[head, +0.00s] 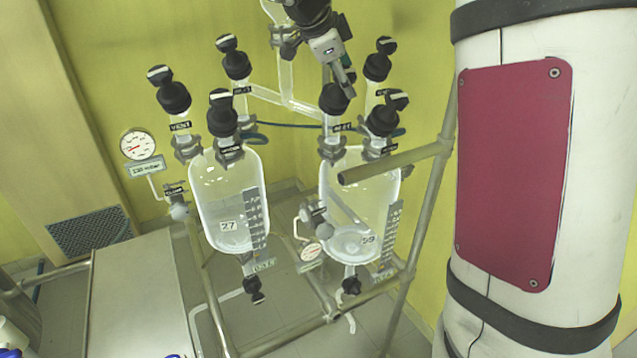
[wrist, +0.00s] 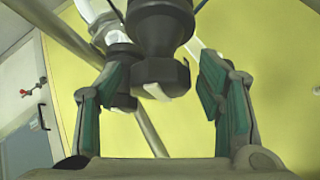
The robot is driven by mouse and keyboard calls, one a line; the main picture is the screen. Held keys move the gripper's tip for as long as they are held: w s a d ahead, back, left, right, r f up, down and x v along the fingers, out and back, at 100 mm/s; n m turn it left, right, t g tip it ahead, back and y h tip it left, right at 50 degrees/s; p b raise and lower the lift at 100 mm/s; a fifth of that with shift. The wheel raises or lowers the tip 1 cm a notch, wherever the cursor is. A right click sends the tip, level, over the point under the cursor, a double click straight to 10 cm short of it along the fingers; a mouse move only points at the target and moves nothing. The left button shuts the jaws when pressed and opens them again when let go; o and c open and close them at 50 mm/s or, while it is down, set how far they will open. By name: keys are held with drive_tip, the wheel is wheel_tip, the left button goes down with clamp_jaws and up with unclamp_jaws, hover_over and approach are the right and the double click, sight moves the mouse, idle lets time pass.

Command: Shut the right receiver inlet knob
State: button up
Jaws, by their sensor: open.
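The right receiver (head: 360,185) is a clear glass vessel with several black knobs on top. Its inlet knob (head: 334,98) stands over a tag that seems to read "INLET". My gripper (head: 346,86) comes down from above, right at this knob, and partly covers it in the head view. In the wrist view a black knob (wrist: 160,72) with a pale bar on its end sits between my two spread fingers, with gaps on both sides. I see no finger closed on it. The bar's exact angle is hard to read in the head view.
Other black knobs stand close by on the right receiver: one in front (head: 382,120) and one behind (head: 377,66). In the wrist view another knob (wrist: 118,85) is beside the left finger. The left receiver (head: 228,195) and a metal frame rail (head: 395,160) are near.

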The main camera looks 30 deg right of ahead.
drive_tip(key=n+t, duration=0.2)
drive_tip(key=n, duration=0.1)
drive_tip(key=n+t, duration=0.2)
drive_tip(key=n, duration=0.1)
drive_tip(key=shift+s+n, duration=0.15)
drive_tip(key=shift+n, duration=0.25)
drive_tip(key=n+t+y, duration=0.1)
drive_tip(key=n+t, duration=0.1)
drive_tip(key=n, duration=0.1)
drive_tip(key=n+t, duration=0.1)
drive_tip(key=n, duration=0.1)
drive_tip(key=shift+d+n+t+y, duration=0.1)
drive_tip(key=shift+n+t+y, duration=0.3)
drive_tip(key=shift+w+n+t+y+b, duration=0.35)
drive_tip(key=shift+n+b, duration=0.45)
drive_tip(key=shift+b, duration=0.4)
drive_tip(key=shift+w+f+n+y+b, duration=0.15)
drive_tip(key=shift+n+y+b, duration=0.2)
drive_tip(key=shift+b, duration=0.5)
